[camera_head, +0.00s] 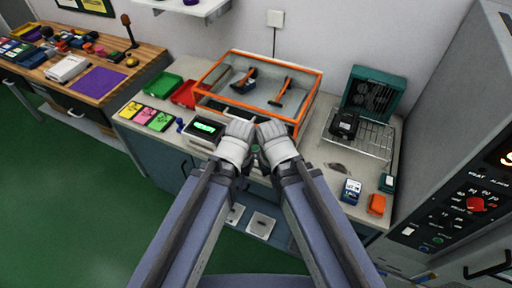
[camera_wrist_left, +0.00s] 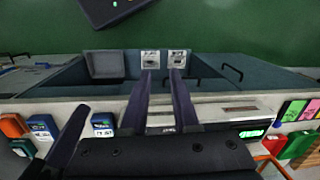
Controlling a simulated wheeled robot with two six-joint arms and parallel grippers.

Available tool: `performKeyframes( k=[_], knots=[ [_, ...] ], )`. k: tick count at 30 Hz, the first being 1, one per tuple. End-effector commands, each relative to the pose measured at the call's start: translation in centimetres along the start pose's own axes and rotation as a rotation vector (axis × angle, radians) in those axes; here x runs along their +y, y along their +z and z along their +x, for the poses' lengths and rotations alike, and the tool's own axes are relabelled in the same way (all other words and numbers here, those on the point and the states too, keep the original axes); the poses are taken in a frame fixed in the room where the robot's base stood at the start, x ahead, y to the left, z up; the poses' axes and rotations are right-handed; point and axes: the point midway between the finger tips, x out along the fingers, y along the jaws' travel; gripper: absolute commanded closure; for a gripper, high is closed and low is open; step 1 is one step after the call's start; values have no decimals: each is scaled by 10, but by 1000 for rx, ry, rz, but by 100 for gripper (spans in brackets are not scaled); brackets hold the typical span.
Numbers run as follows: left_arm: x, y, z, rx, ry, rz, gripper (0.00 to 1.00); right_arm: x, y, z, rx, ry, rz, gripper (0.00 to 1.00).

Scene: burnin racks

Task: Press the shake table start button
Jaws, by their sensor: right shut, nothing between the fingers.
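My left gripper (camera_head: 238,136) is over the front edge of the bench, just in front of an orange-framed clear box (camera_head: 224,59). Its two dark fingers show apart with a gap between them in the left wrist view (camera_wrist_left: 166,90). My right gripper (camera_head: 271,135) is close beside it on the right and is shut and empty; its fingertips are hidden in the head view. A device with a green display (camera_head: 205,127) stands just left of my left gripper; the display also shows in the left wrist view (camera_wrist_left: 252,133). I cannot make out the start button; the grippers hide the box's middle front.
Left on the bench are a green tray (camera_head: 158,84), a red tray (camera_head: 184,94) and coloured cards. To the right stand a wire rack (camera_head: 370,141), a blue box (camera_head: 351,190) and an orange block (camera_head: 376,204). A grey cabinet with a red knob (camera_head: 476,204) is at far right.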

Motion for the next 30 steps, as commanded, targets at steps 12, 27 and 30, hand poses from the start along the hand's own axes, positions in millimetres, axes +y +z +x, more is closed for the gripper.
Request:
performKeyframes(
  k=[12,27,30],
  knots=[
    [0,0,0,0,0,0,100,0,0,0,0,0,0,100],
    [0,0,0,0,0,0,100,0,0,0,0,0,0,100],
    [0,0,0,0,0,0,100,0,0,0,0,0,0,100]
  ],
)
